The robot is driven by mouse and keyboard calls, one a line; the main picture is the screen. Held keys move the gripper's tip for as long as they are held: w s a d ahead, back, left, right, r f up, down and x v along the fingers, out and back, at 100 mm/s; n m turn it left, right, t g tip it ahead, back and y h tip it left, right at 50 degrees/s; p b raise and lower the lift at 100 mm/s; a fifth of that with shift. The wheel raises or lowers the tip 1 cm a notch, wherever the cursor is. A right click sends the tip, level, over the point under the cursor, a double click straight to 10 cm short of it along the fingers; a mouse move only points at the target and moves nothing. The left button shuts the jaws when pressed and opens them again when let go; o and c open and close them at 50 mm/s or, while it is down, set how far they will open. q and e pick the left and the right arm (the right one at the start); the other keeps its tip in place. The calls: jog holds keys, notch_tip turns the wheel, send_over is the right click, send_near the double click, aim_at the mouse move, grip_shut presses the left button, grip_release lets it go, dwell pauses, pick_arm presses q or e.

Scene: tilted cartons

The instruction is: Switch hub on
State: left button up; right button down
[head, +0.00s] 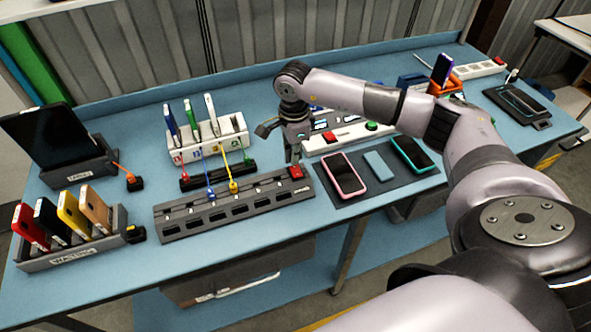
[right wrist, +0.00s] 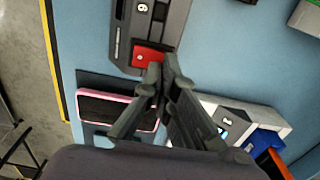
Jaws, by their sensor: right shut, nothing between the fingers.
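The hub (head: 230,207) is a long dark grey strip with a row of slots, lying in the middle of the blue table. Its red switch (head: 295,172) sits at the hub's right end, and shows in the right wrist view (right wrist: 148,54) just beyond the fingertips. My right gripper (head: 294,158) is shut and empty, pointing down close by the switch. In the right wrist view its fingertips (right wrist: 161,76) come together next to the red switch; I cannot tell whether they touch it. My left gripper is not in view.
Yellow and blue cables (head: 232,172) run into the hub. A white charger rack (head: 207,138) stands behind it. A dark mat (head: 325,196) with a pink phone (head: 345,175) lies to the right. A rack of phones (head: 70,250) is at the left.

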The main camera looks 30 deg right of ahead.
aim_at(294, 167)
jog(key=shift+f+b, duration=0.85)
jog(key=shift+f, duration=0.25)
jog(key=shift+r, duration=0.1)
jog(key=shift+r+p, duration=1.85)
jog(key=shift+r, duration=1.65)
